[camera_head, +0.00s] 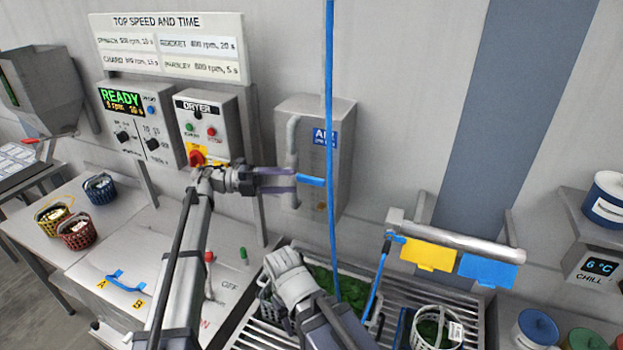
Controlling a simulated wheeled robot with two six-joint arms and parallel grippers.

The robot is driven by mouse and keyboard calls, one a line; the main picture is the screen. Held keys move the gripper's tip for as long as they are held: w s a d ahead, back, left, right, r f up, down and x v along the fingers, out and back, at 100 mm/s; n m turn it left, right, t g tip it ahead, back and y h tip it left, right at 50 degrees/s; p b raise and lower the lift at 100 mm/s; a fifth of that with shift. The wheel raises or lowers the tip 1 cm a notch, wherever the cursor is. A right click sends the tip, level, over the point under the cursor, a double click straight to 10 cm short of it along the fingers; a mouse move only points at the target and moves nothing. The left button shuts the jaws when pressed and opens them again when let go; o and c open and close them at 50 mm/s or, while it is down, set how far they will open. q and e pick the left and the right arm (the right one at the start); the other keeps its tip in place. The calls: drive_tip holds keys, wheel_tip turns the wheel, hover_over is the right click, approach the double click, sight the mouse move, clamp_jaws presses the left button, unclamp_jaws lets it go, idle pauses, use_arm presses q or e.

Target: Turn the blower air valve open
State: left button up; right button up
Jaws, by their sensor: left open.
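The air box (345,160), grey with a blue AIR label, is on the wall at centre. A grey vertical pipe runs down its left side, and a blue lever (313,181) sticks out to the right from the pipe, roughly level. My left gripper (288,181) reaches in from the left. Its two fingers are apart and point at the lever's left end; I cannot tell whether they touch it. My right arm's wrist (290,280) is lower down, over the basket area; its fingers are not clear.
A blue hose (329,60) hangs in front of the air box. The dryer panel (208,125), with a red knob on yellow, is to the left. A basket of greens (436,325) stands on the slatted rack below. Yellow (428,255) and blue (487,271) tags hang from a rail at right.

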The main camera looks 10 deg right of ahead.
sight(307, 181)
use_arm(q)
drive_tip(key=x, duration=0.6)
drive_tip(key=shift+d, duration=0.4)
drive_tip(key=shift+w+d+f, duration=0.1)
drive_tip(key=shift+d, duration=0.15)
drive_tip(key=shift+c, duration=0.3)
clamp_jaws()
idle(0.5)
